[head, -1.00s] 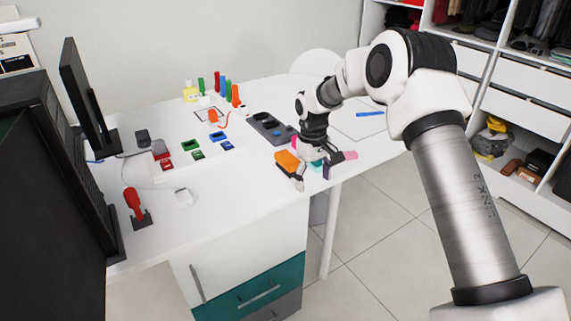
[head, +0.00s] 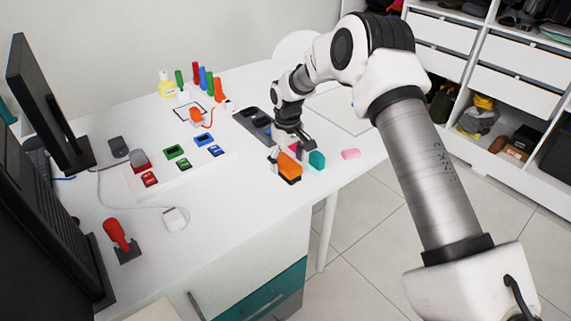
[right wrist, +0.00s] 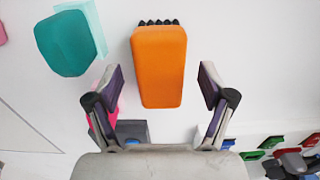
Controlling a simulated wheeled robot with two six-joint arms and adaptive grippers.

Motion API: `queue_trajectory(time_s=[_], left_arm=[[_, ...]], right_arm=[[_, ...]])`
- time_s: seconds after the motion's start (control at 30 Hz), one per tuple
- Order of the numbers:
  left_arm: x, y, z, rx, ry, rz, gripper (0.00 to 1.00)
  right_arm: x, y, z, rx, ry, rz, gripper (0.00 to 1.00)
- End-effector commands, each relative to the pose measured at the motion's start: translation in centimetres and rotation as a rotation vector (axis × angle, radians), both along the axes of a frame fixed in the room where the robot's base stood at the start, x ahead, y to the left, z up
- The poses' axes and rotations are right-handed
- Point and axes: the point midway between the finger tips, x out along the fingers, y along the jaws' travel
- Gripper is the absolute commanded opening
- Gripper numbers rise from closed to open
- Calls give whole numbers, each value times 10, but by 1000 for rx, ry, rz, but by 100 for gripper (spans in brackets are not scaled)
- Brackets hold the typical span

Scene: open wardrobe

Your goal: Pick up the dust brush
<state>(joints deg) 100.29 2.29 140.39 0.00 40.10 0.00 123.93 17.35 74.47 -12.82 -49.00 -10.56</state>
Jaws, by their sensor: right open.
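The dust brush looks like the orange block (head: 291,171) with dark bristles along one edge, lying near the front right edge of the white desk. It also shows in the right wrist view (right wrist: 159,68), its black bristles at the top of the picture. My right gripper (head: 292,152) is open and empty, just behind and above the brush in the head view. In the right wrist view its fingers (right wrist: 162,82) stand apart, one to each side of the orange block, with visible gaps. Whether the fingertips reach down to its height I cannot tell. My left gripper is not in view.
A teal object (head: 317,160) and a pink block (head: 350,154) lie right of the brush. A dark tray (head: 254,123) is behind it. A red-handled item (head: 118,236) stands at the left. The desk left of the brush is largely clear.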

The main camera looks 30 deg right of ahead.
Motion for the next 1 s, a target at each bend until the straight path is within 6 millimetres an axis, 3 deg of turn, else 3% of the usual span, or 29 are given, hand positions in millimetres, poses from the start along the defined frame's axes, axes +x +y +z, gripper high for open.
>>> queue_trajectory(time_s=[0.13, 0.97, 1.0], left_arm=[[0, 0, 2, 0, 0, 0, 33], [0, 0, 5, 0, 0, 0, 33], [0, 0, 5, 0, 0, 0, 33]], right_arm=[[0, 0, -9, 0, -2, -1, 81], [0, 0, -14, 0, -1, -1, 81], [0, 0, -14, 0, -1, -1, 78]])
